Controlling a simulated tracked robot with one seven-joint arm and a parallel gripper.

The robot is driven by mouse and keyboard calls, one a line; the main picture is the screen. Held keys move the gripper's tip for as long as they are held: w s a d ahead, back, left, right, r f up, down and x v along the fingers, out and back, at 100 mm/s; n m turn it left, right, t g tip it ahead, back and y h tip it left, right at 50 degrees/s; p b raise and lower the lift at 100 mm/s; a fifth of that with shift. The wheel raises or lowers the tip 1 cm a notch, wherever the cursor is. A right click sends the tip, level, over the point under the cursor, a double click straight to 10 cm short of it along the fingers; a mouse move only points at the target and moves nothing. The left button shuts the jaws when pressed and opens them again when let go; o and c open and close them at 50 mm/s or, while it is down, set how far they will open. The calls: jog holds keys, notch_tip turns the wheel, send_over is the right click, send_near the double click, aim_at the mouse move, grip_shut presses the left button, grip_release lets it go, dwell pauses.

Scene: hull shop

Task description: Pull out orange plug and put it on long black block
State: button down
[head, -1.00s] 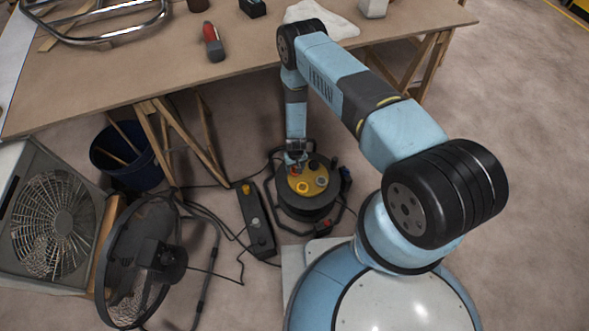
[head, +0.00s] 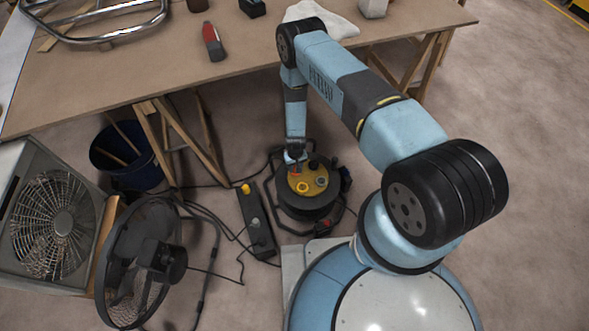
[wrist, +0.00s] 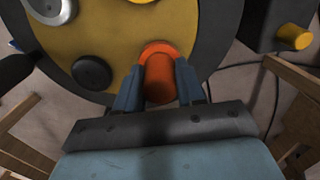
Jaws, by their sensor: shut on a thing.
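The orange plug (wrist: 160,82) shows in the wrist view, between the two blue fingers of my gripper (wrist: 158,85). My gripper is shut on it. The plug is at the yellow face (wrist: 115,50) of a round black cable reel; I cannot tell whether it is still seated in its socket. In the head view, my gripper (head: 294,160) is at the back left of the reel (head: 308,206), and only a little orange shows there. The long black block (head: 256,226) lies on the floor left of the reel, with a yellow plug (head: 246,189) at its far end.
A yellow ring-shaped piece (head: 302,187) and other round pieces are on the reel face. Cables run over the floor around the block. A round fan (head: 145,260), a box fan (head: 50,225) and a blue bucket (head: 125,155) stand left. The workbench (head: 150,75) is behind.

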jog(key=shift+r, duration=2.7)
jog(key=shift+r, duration=0.1)
jog(key=shift+w+r, duration=0.1)
